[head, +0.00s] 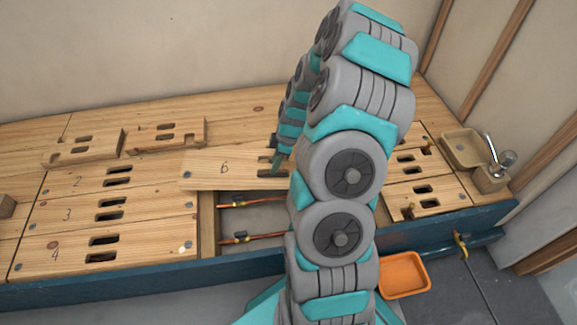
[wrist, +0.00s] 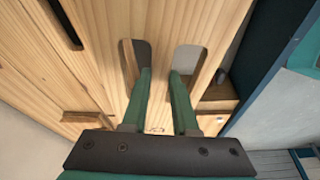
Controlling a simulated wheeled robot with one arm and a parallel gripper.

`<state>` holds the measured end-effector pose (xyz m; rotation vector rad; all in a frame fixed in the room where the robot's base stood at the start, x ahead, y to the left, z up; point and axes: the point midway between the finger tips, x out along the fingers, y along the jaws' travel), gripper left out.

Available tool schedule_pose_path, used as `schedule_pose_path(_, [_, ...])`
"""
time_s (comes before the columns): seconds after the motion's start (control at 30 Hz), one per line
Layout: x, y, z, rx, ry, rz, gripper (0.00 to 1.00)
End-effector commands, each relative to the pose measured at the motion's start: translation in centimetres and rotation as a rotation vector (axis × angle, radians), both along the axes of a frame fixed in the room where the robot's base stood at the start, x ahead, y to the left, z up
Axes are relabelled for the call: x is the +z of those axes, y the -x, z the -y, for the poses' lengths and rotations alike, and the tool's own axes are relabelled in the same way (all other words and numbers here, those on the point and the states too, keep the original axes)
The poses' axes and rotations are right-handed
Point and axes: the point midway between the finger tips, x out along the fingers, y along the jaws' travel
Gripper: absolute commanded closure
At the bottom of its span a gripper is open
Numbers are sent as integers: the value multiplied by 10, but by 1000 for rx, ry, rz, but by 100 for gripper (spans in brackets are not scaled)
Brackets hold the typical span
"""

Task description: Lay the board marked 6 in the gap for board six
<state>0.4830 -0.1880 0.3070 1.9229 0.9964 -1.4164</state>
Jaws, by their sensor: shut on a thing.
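The board marked 6 (head: 225,168) is a pale plank above the far part of the open gap (head: 255,214). Its left end overlaps the right end of board 2; I cannot tell whether it touches. My gripper (head: 278,162) is at the board's right part. In the wrist view, its green fingers (wrist: 162,72) are shut on the wooden bar between two slots of the board (wrist: 160,40). The gap shows copper pipes (head: 250,237) on a grey floor. My arm hides the gap's right side and the board's right end.
Boards 2, 3 and 4 (head: 68,215) lie flat left of the gap. Two notched boards (head: 165,136) lie loose behind them. More slotted boards (head: 428,197) lie right of my arm, near a basin (head: 462,148) and tap. An orange tray (head: 404,275) sits below the front edge.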

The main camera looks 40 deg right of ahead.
Motion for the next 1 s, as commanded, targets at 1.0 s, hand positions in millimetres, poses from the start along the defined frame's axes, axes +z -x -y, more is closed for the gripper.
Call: schedule_pose_path(1.0, [-37,24,34,164,-1,-1,100])
